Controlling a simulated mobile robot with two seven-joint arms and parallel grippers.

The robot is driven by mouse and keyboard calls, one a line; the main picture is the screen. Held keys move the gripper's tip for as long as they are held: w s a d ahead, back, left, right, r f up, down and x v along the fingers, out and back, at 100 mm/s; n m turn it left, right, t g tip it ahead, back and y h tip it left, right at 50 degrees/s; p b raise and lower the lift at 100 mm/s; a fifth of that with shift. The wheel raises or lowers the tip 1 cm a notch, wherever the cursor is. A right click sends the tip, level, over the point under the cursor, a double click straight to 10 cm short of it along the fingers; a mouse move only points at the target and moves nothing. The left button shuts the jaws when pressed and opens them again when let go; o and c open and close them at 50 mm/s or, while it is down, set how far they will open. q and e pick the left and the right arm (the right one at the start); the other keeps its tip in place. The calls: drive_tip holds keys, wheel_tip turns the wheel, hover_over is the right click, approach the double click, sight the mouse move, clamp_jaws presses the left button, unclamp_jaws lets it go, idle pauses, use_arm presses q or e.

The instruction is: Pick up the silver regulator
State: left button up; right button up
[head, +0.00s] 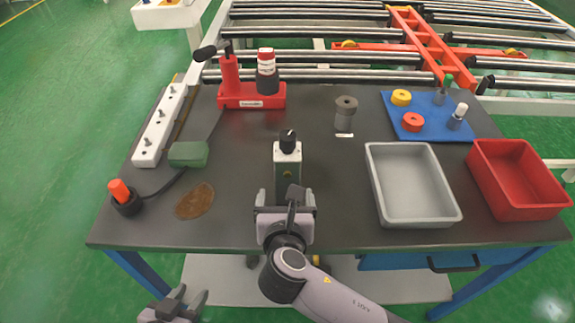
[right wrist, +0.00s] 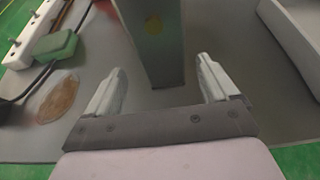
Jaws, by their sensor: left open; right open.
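The silver regulator (head: 287,172), a tall upright grey box with a black knob on top, stands on the dark tabletop near its front middle. My right gripper (head: 286,198) is open at the near side of the box, pointing away from me. In the right wrist view the regulator (right wrist: 155,45) rises between and just beyond the two open fingertips (right wrist: 160,78); no contact shows. Its top is cut off there. My left gripper (head: 183,303) is open and empty, low in front of the table's left part.
A grey tray (head: 447,212) and a red bin (head: 532,207) stand to the right. A power strip (head: 150,147), green block (head: 188,153) and brown patch (head: 195,201) are left.

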sight(287, 183)
drive_tip(key=shift+w+f, duration=0.25)
drive_tip(key=shift+w, duration=0.35)
drive_tip(key=shift+d+x, duration=0.2)
drive_tip(key=shift+x, duration=2.4)
use_arm(q)
drive_tip(key=shift+s+f, duration=0.3)
drive_tip(key=shift+f, duration=0.1)
use_arm(e)
drive_tip(key=c, duration=1.5)
drive_tip(key=shift+r, duration=0.1)
clamp_jaws()
use_arm(q)
drive_tip(key=shift+w, duration=0.1)
drive_tip(key=shift+r, duration=0.1)
use_arm(e)
drive_tip(key=shift+r, duration=0.1)
